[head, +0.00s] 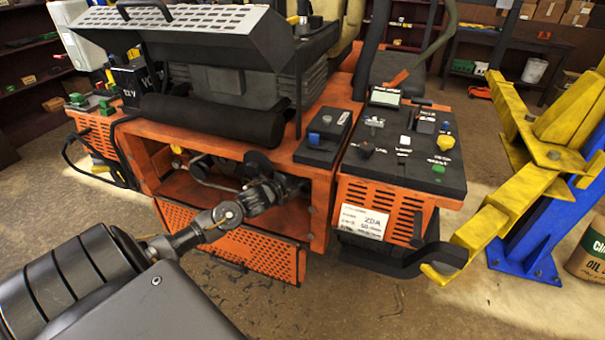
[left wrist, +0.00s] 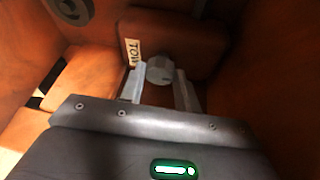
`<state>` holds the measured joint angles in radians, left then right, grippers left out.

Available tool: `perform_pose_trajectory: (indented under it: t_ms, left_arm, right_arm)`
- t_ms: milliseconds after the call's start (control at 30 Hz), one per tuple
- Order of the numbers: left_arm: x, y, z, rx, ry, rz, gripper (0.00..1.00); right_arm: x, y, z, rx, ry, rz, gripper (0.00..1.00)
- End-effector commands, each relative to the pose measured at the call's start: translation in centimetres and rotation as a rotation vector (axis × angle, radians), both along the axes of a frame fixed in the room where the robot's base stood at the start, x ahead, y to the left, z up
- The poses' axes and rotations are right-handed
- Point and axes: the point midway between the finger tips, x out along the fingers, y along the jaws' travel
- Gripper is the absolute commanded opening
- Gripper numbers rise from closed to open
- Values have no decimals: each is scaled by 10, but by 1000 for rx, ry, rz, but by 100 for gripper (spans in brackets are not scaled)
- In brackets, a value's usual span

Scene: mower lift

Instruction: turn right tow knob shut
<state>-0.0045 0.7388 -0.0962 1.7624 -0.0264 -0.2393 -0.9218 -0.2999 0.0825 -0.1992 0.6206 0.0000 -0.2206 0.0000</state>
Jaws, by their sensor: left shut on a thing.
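The tow knob (left wrist: 160,70) is a round grey knob in the left wrist view, beside a pale label that reads TOW (left wrist: 134,53). My left gripper (left wrist: 160,80) has its two fingers on either side of the knob and is shut on it. In the head view my left arm reaches from the lower left into the open bay of the orange mower (head: 320,190). The left fingertips and the knob are hidden inside the bay in that view. My right gripper is in neither view.
Orange walls enclose the left gripper closely in the wrist view. The mower's control panel (head: 400,150) is right of the bay. A yellow lift arm (head: 490,225) on a blue post (head: 535,235) stands at the right. An oil drum (head: 590,255) stands at the right edge.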

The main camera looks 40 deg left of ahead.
Motion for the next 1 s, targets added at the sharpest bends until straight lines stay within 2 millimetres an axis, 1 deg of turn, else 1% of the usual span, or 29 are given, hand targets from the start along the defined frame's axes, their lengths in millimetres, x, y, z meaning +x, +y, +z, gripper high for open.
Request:
perform_pose_trajectory:
  t_ms: [200, 600, 633, 767, 800, 1000]
  left_arm:
    - [0, -1, -2, 33, 16, -2, 9]
    - [0, -1, -2, 37, 18, -3, 9]
    - [0, -1, -2, 37, 18, -3, 35]
    - [0, -1, -1, 36, 17, -1, 52]
    - [0, -1, -1, 36, 16, -2, 54]
    - [0, -1, 0, 36, 15, -1, 54]
  right_arm:
    - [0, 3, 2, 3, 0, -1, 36]
    - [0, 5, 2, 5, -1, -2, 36]
    - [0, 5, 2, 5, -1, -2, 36]
    - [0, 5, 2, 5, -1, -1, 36]
    - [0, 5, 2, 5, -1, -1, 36]
    - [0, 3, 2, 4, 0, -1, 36]
